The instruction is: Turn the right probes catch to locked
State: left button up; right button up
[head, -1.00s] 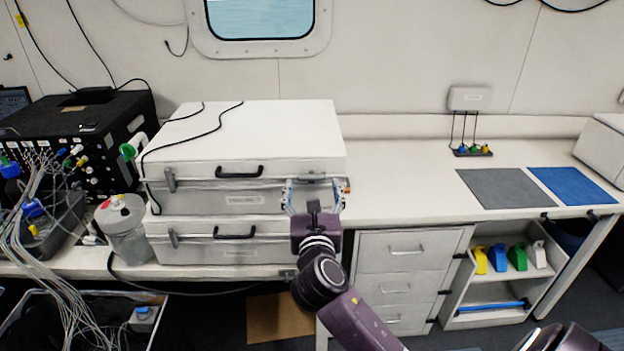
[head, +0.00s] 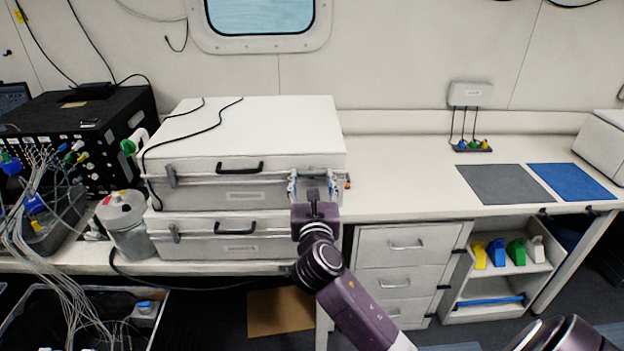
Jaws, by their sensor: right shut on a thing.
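Two white and grey cases are stacked on the bench: an upper case (head: 250,130) and a lower case (head: 190,247). I cannot read their labels. The upper case's left catch (head: 171,176) hangs on its front, left of the black handle (head: 239,167). My right gripper (head: 318,182) is at the right front of the upper case, where the right catch would be. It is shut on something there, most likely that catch. The fingers hide the catch, so I cannot see which way it is turned. My left gripper is not in view.
A black cable (head: 190,137) lies across the upper case's lid. Drawers (head: 406,268) stand at the lower right. The bench around the grey mat (head: 505,184) is mostly free.

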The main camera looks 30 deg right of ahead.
jog(key=shift+m, duration=0.4)
jog(key=m, duration=0.2)
jog(key=shift+m+p, duration=0.35)
jog(key=shift+m, duration=0.05)
jog(key=m, duration=0.4)
jog(key=shift+w+a+m, duration=0.1)
jog(key=shift+m, duration=0.2)
jog(key=m+b, duration=0.1)
jog(key=m, duration=0.4)
jog(key=shift+r+m+b, duration=0.15)
jog(key=shift+m+b, duration=0.25)
jog(key=shift+m, duration=2)
jog(key=o, duration=1.2)
jog(key=shift+c, duration=0.2)
